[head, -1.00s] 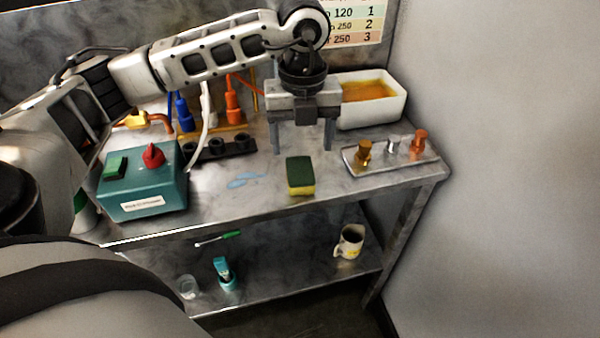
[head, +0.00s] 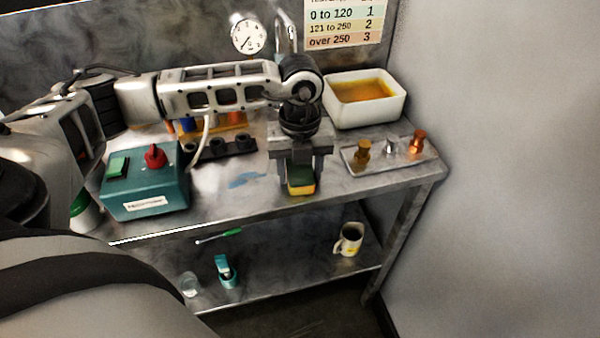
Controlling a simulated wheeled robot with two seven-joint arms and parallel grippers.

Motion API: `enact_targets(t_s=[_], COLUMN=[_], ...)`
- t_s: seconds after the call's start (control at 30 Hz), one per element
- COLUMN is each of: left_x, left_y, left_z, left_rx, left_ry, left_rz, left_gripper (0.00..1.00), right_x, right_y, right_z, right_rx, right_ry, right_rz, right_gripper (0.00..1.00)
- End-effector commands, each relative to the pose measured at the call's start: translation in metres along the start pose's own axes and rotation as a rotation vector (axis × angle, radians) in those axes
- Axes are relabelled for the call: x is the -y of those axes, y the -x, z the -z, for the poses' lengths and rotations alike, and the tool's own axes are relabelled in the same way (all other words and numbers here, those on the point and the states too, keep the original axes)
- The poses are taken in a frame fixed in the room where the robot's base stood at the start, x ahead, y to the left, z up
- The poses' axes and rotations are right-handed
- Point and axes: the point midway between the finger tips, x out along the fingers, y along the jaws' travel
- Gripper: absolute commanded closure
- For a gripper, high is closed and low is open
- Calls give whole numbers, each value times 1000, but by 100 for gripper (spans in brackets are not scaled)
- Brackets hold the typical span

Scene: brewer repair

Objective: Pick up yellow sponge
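The yellow sponge (head: 302,187) has a dark green top and a yellow lower part. It rests on the metal table near the front edge, in the middle of the head view. My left gripper (head: 301,180) points down over it, one finger at each side. The fingers are drawn in against the sponge's sides, with no clear gap showing. The gripper body hides the sponge's back part. My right gripper is not in view.
A teal control box (head: 146,184) stands at the left of the metal table (head: 345,187). A metal tray with small knobs (head: 391,153) and a white tub (head: 365,112) are at the right. A blue puddle (head: 247,180) lies left of the sponge. A mug (head: 349,240) stands on the lower shelf.

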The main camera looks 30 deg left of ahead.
Motion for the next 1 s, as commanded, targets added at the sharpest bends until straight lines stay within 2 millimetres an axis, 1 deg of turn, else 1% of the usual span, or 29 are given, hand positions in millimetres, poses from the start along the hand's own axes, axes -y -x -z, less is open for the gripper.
enact_targets(t_s=[0.03, 0.07, 0.1, 0.43, 0.57, 0.67, 0.77, 0.87, 1.0], left_x=[0, 0, 0, 0, 0, 1, 1, 0, -1], left_y=[0, 0, 0, 1, 5, 14, 28, 47, 79], left_z=[0, 0, 0, 0, 0, -1, -1, 13, 40], left_rx=[0, 0, 0, 0, 1, 3, 4, 3, 5], left_ry=[0, 0, 0, 0, 0, 0, -1, -6, -8], left_rz=[0, 0, 0, 0, 1, 3, 4, 4, 6], left_gripper=[62, 71, 76, 77, 77, 77, 77, 77, 77], right_x=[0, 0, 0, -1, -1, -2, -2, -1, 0], right_y=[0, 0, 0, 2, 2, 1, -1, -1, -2], right_z=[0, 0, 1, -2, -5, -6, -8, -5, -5], right_rx=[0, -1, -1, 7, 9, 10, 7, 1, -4], right_ry=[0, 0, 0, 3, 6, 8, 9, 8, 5], right_rz=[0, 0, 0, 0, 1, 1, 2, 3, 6], right_gripper=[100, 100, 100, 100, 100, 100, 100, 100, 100])
